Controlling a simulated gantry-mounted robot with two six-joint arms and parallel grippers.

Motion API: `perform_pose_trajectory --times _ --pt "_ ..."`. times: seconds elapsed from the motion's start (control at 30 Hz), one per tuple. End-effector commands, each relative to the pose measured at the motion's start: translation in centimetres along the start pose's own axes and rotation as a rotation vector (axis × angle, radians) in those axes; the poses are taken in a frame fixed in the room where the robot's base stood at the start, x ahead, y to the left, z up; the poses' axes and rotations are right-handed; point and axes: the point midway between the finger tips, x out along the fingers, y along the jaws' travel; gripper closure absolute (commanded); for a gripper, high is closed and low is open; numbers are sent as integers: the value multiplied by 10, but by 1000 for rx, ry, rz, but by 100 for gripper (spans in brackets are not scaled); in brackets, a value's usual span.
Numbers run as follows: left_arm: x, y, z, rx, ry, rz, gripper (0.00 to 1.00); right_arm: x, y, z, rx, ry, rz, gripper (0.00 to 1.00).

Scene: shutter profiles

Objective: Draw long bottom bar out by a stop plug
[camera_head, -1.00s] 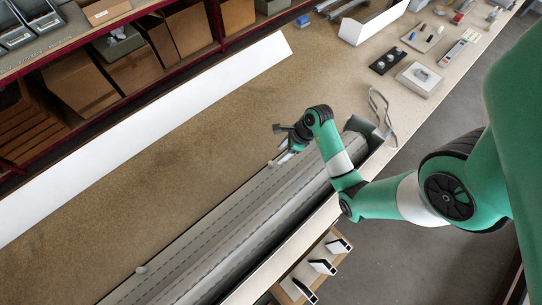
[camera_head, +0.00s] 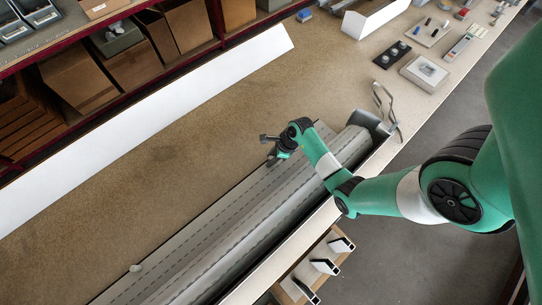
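The long grey bottom bar (camera_head: 205,224) runs diagonally along the bench edge beside the rolled shutter curtain (camera_head: 262,205). A pale stop plug (camera_head: 136,268) shows near the bar's lower-left end. My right gripper (camera_head: 273,160) points down at the bar's upper-right stretch, where the second stop plug is now hidden by the gripper or by its fingers. The fingers are small and dark here, and I cannot tell whether they are closed on that plug. My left gripper is not in view.
A metal bracket with curved handles (camera_head: 384,104) stands at the roll's upper-right end. A long white panel (camera_head: 150,128) stands along the shelf side. The brown bench (camera_head: 190,145) between panel and bar is clear. Trays with small parts (camera_head: 425,72) lie at the upper right.

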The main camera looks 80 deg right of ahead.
Motion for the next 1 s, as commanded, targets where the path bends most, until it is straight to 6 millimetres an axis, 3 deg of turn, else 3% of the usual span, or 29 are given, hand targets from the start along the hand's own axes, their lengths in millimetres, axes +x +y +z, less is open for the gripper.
perform_pose_trajectory --times 0.03,0.2,1.0 --pt "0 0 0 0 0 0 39 0 0 0 0 0 0 72" --pt "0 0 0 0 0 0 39 0 0 0 0 0 0 100" --pt "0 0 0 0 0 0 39 0 0 0 0 0 1 100"
